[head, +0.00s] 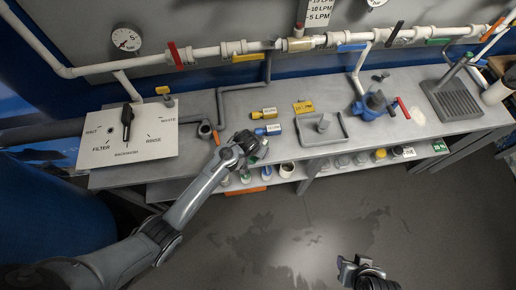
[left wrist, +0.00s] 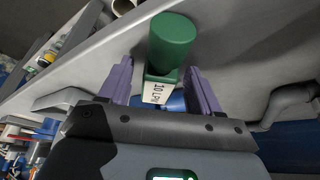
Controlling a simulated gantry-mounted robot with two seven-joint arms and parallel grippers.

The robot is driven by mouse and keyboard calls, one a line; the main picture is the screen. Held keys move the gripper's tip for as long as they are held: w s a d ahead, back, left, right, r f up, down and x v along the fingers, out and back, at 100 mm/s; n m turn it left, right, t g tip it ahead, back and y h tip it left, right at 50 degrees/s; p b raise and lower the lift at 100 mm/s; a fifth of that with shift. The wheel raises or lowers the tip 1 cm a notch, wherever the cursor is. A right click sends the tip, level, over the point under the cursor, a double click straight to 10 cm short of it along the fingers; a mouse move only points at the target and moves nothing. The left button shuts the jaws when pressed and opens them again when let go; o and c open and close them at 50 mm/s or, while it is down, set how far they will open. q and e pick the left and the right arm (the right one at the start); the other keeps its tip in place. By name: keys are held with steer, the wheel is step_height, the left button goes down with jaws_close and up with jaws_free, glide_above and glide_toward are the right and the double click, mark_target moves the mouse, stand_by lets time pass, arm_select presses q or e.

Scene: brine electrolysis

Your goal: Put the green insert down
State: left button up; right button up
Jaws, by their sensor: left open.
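The green insert (left wrist: 172,42) is a green cylinder with a white "10 LPM" label, seen close up in the left wrist view. My left gripper (left wrist: 160,82) is open, with one purple finger on each side of the label and gaps visible beside it. The grey bench lies behind the insert; I cannot tell whether the insert touches it. In the head view my left gripper (head: 256,150) is at the bench's front edge, with a bit of green at its tip and the rest hidden. My right gripper (head: 352,265) is over the floor at the bottom, its jaws unclear.
Blue (head: 267,129) and yellow (head: 264,113) labelled inserts lie just behind my left gripper. A grey tray with a post (head: 345,138) is to their right, and a blue pump (head: 372,107) beyond. A lower shelf (head: 345,168) holds several small containers. Pipes run along the wall.

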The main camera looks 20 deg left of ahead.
arm_select(q)
steer(key=d+p+v, duration=0.1)
steer(key=p+v, duration=0.1)
steer(key=v, duration=1)
steer(key=s+a+r, duration=0.2)
steer(key=s, duration=1)
steer(key=s+a+r+g, duration=0.1)
steer(key=s+a+r, duration=0.2)
steer(key=s, duration=0.9)
steer(key=shift+s+a+r+y, duration=0.15)
steer(key=shift+a+r+y, duration=0.05)
steer(key=shift+r+y, duration=0.1)
steer(key=shift+p, duration=0.3)
steer(key=shift+o, duration=0.5)
step_height(320, 180, up, 20)
steer(key=p, duration=1.9)
steer(key=shift+p, duration=0.3)
steer(key=shift+f, duration=0.25)
